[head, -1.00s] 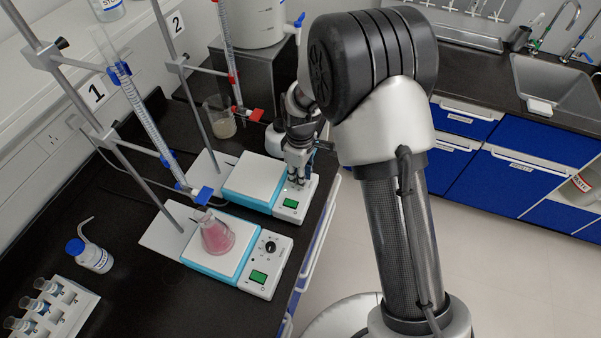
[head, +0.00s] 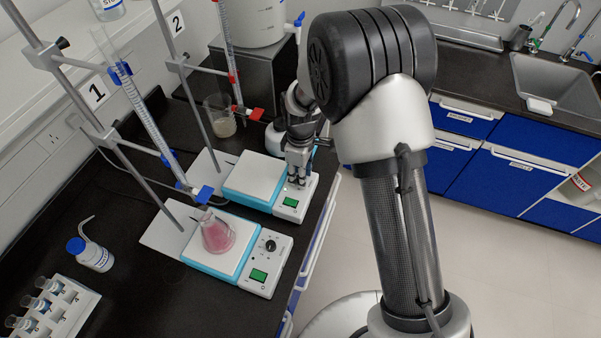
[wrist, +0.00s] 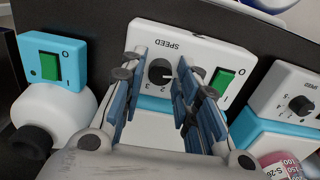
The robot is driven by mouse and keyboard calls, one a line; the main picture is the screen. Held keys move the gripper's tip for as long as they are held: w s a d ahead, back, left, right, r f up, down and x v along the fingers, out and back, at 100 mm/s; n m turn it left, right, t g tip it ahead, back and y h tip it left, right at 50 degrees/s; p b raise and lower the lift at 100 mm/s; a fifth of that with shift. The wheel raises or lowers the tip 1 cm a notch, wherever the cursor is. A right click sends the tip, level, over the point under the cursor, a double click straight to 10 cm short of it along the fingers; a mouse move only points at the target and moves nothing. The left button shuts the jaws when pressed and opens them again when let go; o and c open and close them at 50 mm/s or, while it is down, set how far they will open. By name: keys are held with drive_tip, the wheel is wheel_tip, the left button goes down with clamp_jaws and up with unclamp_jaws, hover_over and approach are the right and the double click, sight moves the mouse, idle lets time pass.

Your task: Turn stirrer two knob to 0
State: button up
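Stirrer two (head: 256,178) is the white and light blue hotplate at the number 2 stand, with an empty top plate. In the wrist view, its front panel (wrist: 205,52) carries a dark round knob (wrist: 161,72), the word SPEED, and a green switch (wrist: 221,82). The figures 2 and 3 show below the knob, and its white mark points roughly right. My gripper (wrist: 160,66) is at the panel with one finger on each side of the knob. The fingers are apart, with small gaps to the knob. In the head view, my gripper (head: 297,181) hides this knob.
Another stirrer (head: 212,265) stands nearer, bearing a flask of pink liquid (head: 217,236) under a burette. A beaker (head: 221,124) stands behind stirrer two. Two stand rods rise at the left. A wash bottle (head: 94,256) and a vial rack (head: 62,312) are farther left.

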wheel_tip(320, 180, up, 12)
idle(0.7)
idle(0.4)
drive_tip(key=s+d+r+m+t, duration=0.2)
drive_tip(key=s+d+r+m, duration=0.65)
drive_tip(key=r, duration=0.65)
drive_tip(key=s+d+m+t, duration=0.1)
drive_tip(key=s+d+m, duration=0.1)
drive_tip(key=s, duration=0.6)
drive_tip(key=s+d+r+m+t, duration=0.1)
drive_tip(key=s+d+m, duration=0.2)
drive_tip(key=s, duration=0.6)
drive_tip(key=shift+s+d+m+t, duration=0.2)
drive_tip(key=shift+d+m+t, duration=0.15)
drive_tip(key=shift+d, duration=0.1)
